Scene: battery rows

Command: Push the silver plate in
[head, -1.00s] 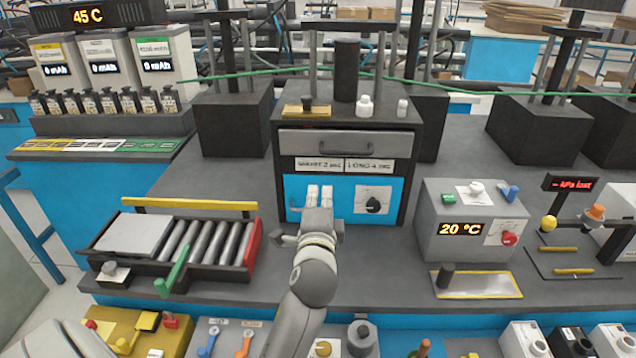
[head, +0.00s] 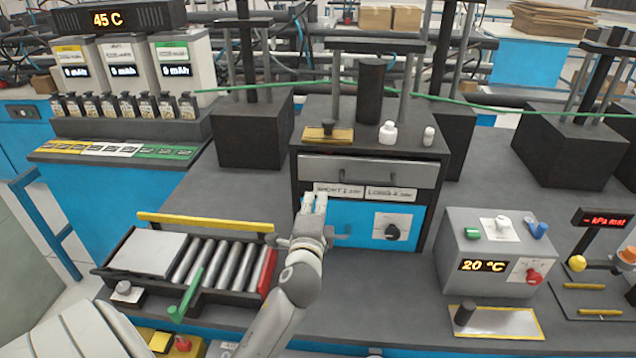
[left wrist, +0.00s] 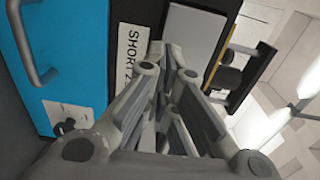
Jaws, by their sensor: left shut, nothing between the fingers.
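A silver plate with a dark handle (head: 368,173) forms the drawer front of the dark machine, above the SHORT and LONG labels. It also shows as a grey panel in the left wrist view (left wrist: 192,35). Another flat silver plate (head: 148,254) lies at the left end of the roller tray. My left gripper (head: 315,200) is shut and empty, just below the drawer front's left part, by the SHORT label and the blue panel. Its fingers (left wrist: 168,95) point toward the machine front in the left wrist view. Contact cannot be told. My right gripper is out of view.
The blue panel (head: 350,222) has a handle and a black knob (head: 393,232). A grey box reading 20 °C (head: 490,240) stands to the right. The roller tray with its green lever (head: 187,295) stands to the left. Bare counter lies between machine and box.

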